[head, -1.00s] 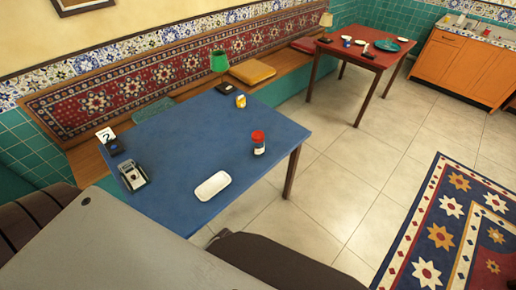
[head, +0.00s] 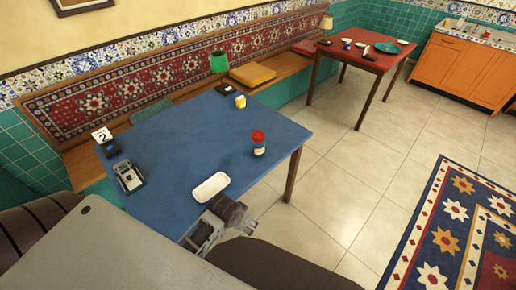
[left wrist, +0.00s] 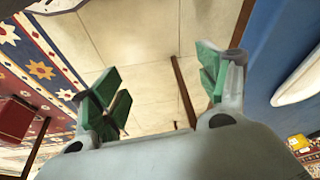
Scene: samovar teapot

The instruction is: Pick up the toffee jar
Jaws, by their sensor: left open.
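The jar with the red lid (head: 258,143), which I take to be the toffee jar, stands upright near the right edge of the blue table (head: 185,135). My left gripper (head: 243,222) is at the table's near edge, beside the white tray, apart from the jar and nearer to me. The jar cannot be made out in that view. My right gripper is not in view.
A dark seat back (head: 275,265) stands at the near side.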

